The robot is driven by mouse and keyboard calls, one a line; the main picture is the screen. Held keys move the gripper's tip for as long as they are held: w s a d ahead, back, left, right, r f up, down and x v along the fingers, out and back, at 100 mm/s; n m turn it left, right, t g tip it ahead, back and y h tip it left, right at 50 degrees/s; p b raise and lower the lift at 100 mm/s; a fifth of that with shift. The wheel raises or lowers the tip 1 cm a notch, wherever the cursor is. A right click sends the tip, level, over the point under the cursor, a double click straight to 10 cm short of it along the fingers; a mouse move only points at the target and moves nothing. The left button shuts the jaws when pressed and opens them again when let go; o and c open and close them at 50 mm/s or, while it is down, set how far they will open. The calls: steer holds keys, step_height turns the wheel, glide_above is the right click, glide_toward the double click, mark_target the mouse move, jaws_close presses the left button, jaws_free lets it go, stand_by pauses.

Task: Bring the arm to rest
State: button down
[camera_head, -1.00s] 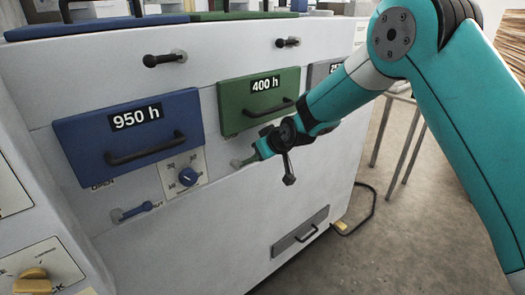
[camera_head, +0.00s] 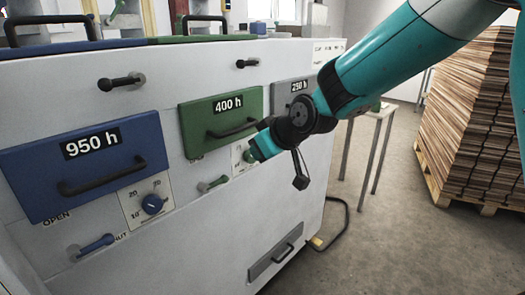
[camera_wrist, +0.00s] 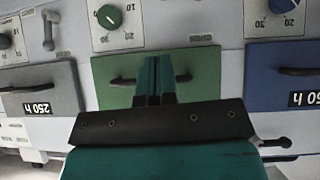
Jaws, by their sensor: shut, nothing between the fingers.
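My gripper (camera_head: 257,147) is shut and empty at the end of my teal arm. In the head view it is in front of the machine (camera_head: 165,80), over the green knob's dial plate (camera_head: 238,160), below the green 400 h drawer (camera_head: 195,130). The gap to the panel is hard to judge. In the wrist view the closed fingers (camera_wrist: 156,75) point up the picture and overlap the green drawer (camera_wrist: 205,68) and its handle. The green knob (camera_wrist: 109,16) stands clear of them there.
The blue 950 h drawer (camera_head: 30,170) is left, the grey 250 h drawer (camera_head: 280,92) right. A small table (camera_head: 375,115) and stacked boards (camera_head: 470,110) stand right. Open floor lies in front.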

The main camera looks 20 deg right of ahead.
steer(key=shift+s+d+r, duration=0.2)
steer(key=shift+s+r, duration=0.1)
steer(key=shift+s, duration=0.05)
steer(key=s+r+g+p, duration=0.2)
steer(key=s+g, duration=0.2)
steer(key=s, duration=1.1)
steer(key=s+r+g+p, duration=0.3)
steer(key=s+g, duration=0.1)
steer(key=s, duration=1.1)
steer(key=shift+r+g+h, duration=0.25)
steer(key=shift+g+h, duration=0.05)
steer(key=shift+s, duration=0.1)
